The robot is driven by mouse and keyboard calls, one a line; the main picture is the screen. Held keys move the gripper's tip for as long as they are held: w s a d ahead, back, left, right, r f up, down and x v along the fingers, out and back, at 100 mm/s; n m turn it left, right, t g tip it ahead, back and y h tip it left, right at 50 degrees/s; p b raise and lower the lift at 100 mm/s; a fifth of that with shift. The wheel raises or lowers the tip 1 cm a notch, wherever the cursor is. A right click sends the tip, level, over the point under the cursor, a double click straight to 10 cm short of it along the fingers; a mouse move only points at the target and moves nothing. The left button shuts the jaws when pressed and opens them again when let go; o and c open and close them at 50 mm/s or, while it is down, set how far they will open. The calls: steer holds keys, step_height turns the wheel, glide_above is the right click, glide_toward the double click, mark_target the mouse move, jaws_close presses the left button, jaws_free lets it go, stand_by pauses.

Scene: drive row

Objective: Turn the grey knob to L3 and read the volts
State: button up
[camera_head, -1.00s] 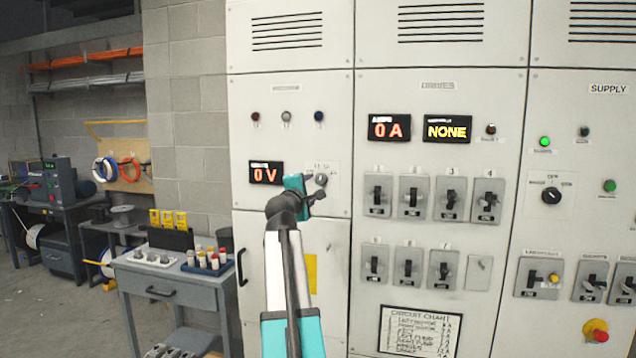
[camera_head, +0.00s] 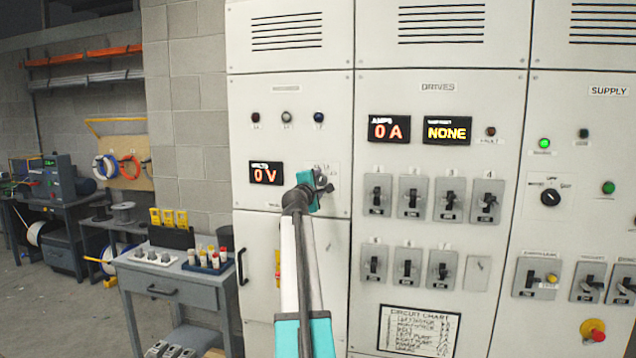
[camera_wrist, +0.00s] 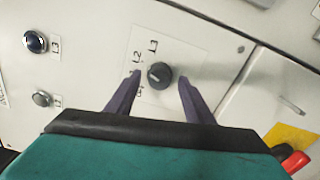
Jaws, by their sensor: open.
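The grey knob (camera_wrist: 159,75) is on a white plate on the cabinet door, with labels L3, L2 and others around its left and upper sides. Its exact setting is hard to read. My gripper (camera_wrist: 159,79) is open, with one dark finger on each side of the knob in the wrist view and visible gaps between. In the head view my gripper (camera_head: 324,186) is at the knob plate and covers most of the knob. The volts display (camera_head: 266,173), left of the plate, shows 0 V in red.
Red, grey and blue lamps (camera_head: 286,117) sit above the display. Right of it are an amps display (camera_head: 389,129) showing 0 A, a NONE display (camera_head: 447,130) and rows of switches (camera_head: 410,196). A bench (camera_head: 170,285) stands left. A red-handled item (camera_wrist: 296,162) shows lower right in the wrist view.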

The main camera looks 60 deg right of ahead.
steer(key=shift+w+d, duration=0.1)
steer(key=shift+d, duration=0.35)
steer(key=c, duration=1)
steer(key=shift+w+a+f, duration=0.1)
steer(key=shift+a, duration=0.05)
steer(key=shift+c, duration=0.3)
steer(key=shift+r, duration=0.2)
